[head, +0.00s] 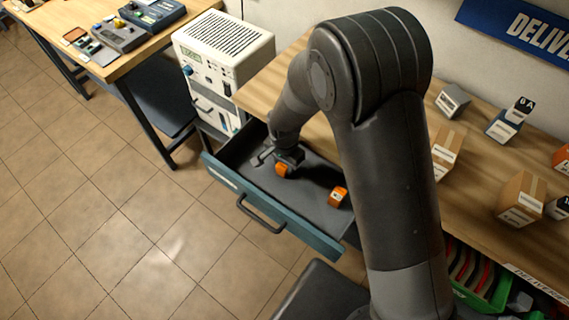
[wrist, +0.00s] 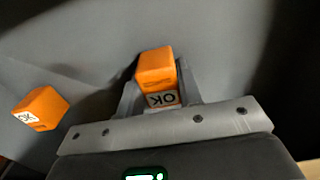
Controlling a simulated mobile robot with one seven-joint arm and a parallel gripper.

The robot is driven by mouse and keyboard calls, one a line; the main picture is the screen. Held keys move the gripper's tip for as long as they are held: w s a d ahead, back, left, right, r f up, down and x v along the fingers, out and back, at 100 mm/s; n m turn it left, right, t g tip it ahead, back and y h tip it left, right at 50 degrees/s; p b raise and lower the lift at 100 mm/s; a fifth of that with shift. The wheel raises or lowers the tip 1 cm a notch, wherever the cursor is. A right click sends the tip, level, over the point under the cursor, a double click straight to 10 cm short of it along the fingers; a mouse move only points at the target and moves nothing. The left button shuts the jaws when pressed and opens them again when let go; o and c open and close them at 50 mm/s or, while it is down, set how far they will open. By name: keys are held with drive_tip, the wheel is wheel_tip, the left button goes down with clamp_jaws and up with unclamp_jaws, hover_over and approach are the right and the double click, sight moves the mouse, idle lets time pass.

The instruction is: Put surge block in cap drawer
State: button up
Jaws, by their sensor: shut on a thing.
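The drawer (head: 312,238) under the wooden worktop is pulled open, with a teal front and a dark grey floor. My gripper (head: 286,163) reaches down inside it. It is shut on an orange block (head: 281,170), which also shows between the fingers in the wrist view (wrist: 155,68) with an "OK" label. I cannot tell whether this block touches the drawer floor. A second orange block (head: 338,196) with an "OK" label lies on the drawer floor to the right; in the wrist view it is at the left (wrist: 41,108), apart from my gripper.
The worktop (head: 475,180) holds several boxes and small blocks at the right. A green bin (head: 490,291) stands below it. A white instrument unit (head: 222,58) stands behind the drawer's left end. Another table (head: 88,62) with devices is at upper left. The tiled floor before the drawer is clear.

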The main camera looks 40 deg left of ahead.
drive_tip(key=shift+f, duration=0.1)
drive_tip(key=o, duration=1)
wheel_tip(320, 180, up, 12)
